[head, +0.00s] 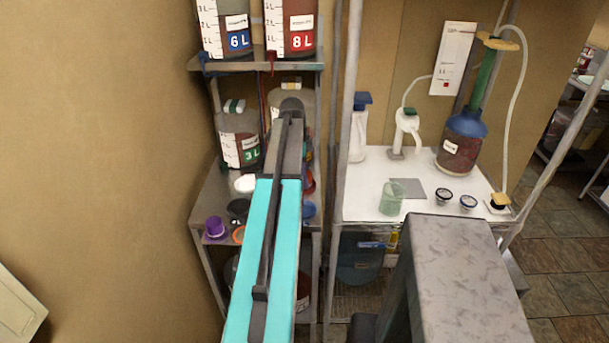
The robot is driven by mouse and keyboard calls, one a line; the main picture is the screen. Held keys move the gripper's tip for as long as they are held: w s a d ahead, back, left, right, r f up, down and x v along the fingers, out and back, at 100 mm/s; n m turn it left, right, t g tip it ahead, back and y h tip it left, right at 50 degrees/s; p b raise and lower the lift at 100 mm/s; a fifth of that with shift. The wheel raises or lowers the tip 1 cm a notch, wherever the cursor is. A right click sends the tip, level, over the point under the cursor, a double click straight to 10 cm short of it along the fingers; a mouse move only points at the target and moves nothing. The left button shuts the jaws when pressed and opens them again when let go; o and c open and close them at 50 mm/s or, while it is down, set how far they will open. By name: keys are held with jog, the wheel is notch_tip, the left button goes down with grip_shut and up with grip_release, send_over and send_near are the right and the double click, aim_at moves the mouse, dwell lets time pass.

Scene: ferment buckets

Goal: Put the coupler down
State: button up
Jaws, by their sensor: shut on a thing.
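I cannot make out the coupler for certain in the head view. My turquoise and dark grey arm reaches up and away over the left metal shelf, and its far joint is in front of the bottles there. My gripper is hidden behind the arm, so neither its jaws nor anything in them shows. On the shelf's middle level, left of my arm, are a purple cup-like piece (214,227), a black round piece (238,208), an orange ring (239,235) and a white piece (245,183).
Buckets marked 6L (238,38) and 8L (303,38) stand on the upper shelf, with a 3L bucket (239,140) below. A shelf post (343,140) separates the white table (360,205), which holds a green beaker (391,198), two dark-rimmed cups and a blue-topped vessel (462,143).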

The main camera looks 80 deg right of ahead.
jog(key=shift+f, duration=0.15)
jog(key=o, duration=1.1)
jog(key=shift+o, duration=0.2)
jog(key=shift+r, duration=0.25)
notch_tip(320, 180, up, 12)
jog(key=w+b, duration=0.1)
jog(key=b, duration=0.1)
jog(key=shift+w+b, duration=0.35)
jog(key=shift+w, duration=0.05)
jog(key=shift+a+f, duration=0.1)
jog(key=shift+f, duration=0.05)
